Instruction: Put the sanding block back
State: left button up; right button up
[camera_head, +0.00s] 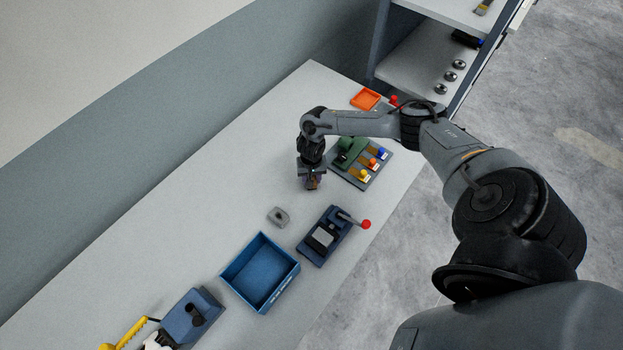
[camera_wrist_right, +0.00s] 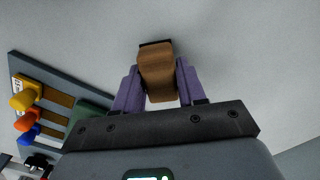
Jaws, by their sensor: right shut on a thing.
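The brown sanding block (camera_wrist_right: 157,75), with a dark strip at its far end, is between the purple fingers of my right gripper (camera_wrist_right: 158,88) in the right wrist view. The gripper is shut on it. In the head view my right gripper (camera_head: 312,184) points down over the bench (camera_head: 235,175), left of the board with coloured knobs. Only a little of the block shows there. I cannot tell whether it touches the bench top. My left gripper is not in view.
Near the gripper is a board (camera_head: 376,171) with coloured knobs and a green part. An orange tray (camera_head: 365,99) lies behind it. A small grey piece (camera_head: 278,217), a red-knobbed device (camera_head: 325,236), an open blue bin (camera_head: 287,286) and a blue device (camera_head: 192,317) stand nearer. A shelf (camera_head: 415,62) stands beyond.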

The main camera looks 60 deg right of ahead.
jog(key=shift+f, duration=0.5)
jog(key=shift+f, duration=0.1)
jog(key=o, duration=1)
jog(key=shift+r, duration=0.6)
notch_tip(320, 180, up, 10)
jog(key=shift+f+p, duration=0.2)
jog(key=shift+p, duration=0.55)
jog(key=shift+r, duration=0.7)
